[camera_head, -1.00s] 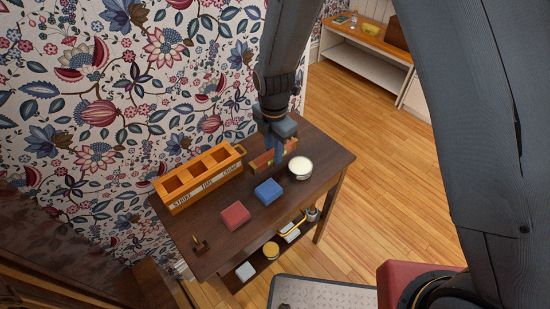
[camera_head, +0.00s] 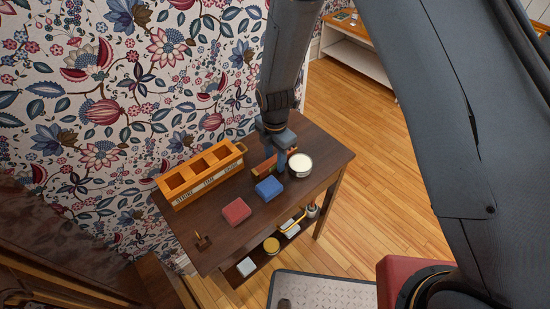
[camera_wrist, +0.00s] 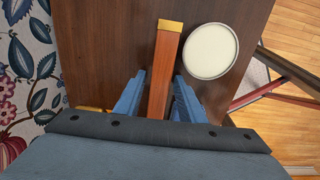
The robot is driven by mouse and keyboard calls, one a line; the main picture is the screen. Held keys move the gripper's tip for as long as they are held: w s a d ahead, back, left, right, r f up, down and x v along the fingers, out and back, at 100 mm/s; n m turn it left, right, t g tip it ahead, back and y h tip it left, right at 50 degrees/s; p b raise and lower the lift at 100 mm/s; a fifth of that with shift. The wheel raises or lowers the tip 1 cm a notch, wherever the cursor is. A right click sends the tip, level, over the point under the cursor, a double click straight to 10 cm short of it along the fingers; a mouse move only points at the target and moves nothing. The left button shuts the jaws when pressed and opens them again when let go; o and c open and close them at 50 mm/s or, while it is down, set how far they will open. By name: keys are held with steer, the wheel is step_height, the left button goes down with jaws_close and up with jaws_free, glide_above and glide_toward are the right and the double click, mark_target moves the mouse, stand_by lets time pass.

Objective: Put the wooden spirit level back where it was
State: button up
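The wooden spirit level (camera_wrist: 166,72), reddish-brown with a brass end cap, lies on the dark wooden table. In the head view the level (camera_head: 262,166) is partly hidden behind my gripper (camera_head: 281,166). In the wrist view my gripper (camera_wrist: 160,100) has its blue fingers on either side of the level, with a visible gap at the left finger. It looks open around the level, not clamped on it. The fingertips' exact height over the table cannot be told.
A round white-topped tin (camera_head: 300,165) stands close to the right of the level. A blue block (camera_head: 269,188) and a red block (camera_head: 237,211) lie nearer the front. An orange compartment box (camera_head: 200,174) stands by the wallpapered wall. The table (camera_head: 223,240) has a lower shelf with items.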

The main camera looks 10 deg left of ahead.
mark_target(275, 159)
stand_by(0.3)
step_height(275, 159, up, 12)
steer(key=b, duration=0.4)
steer(key=shift+r, duration=0.15)
steer(key=s+d+r+m, duration=0.2)
steer(key=s+d+m, duration=0.1)
steer(key=d+m, duration=0.6)
steer(key=s+d+r+m+t, duration=0.1)
steer(key=s+d+r+m, duration=0.2)
steer(key=d+m, duration=0.6)
steer(key=s+d+r+m, duration=0.2)
steer(key=s+d+m, duration=0.1)
steer(key=d+m, duration=0.6)
steer(key=shift+s+d+r+m+t, duration=0.15)
steer(key=shift+d+r+m+t, duration=0.2)
steer(key=shift+d, duration=0.25)
steer(key=shift+f, duration=0.1)
step_height(275, 159, down, 2)
steer(key=shift+b, duration=0.85)
